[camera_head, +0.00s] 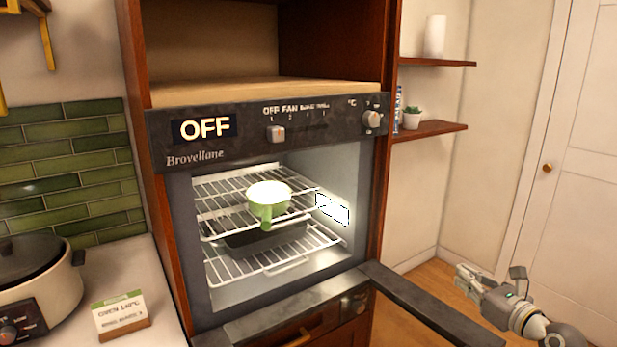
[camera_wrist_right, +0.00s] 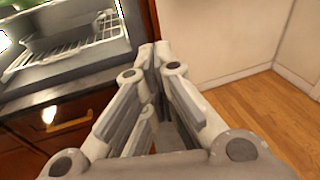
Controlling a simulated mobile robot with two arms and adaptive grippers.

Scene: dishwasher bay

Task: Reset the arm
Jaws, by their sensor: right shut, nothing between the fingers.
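My right gripper (camera_head: 468,280) is at the lower right in the head view, apart from the oven and to the right of its open door (camera_head: 425,305). In the right wrist view the gripper's fingers (camera_wrist_right: 157,55) meet at the tips, shut with nothing between them. The oven (camera_head: 270,140) reads OFF on its display. Inside it, a green pan (camera_head: 268,197) with a pale inside stands on the upper rack, and a dark tray (camera_head: 265,238) sits below. My left gripper is not in view.
A pot (camera_head: 35,275) and a small card (camera_head: 122,312) stand on the left counter (camera_head: 150,270). Wall shelves (camera_head: 432,130) hold a plant and a white cylinder. The oven door sticks out near my right gripper. Wooden floor (camera_wrist_right: 260,115) lies open at the right.

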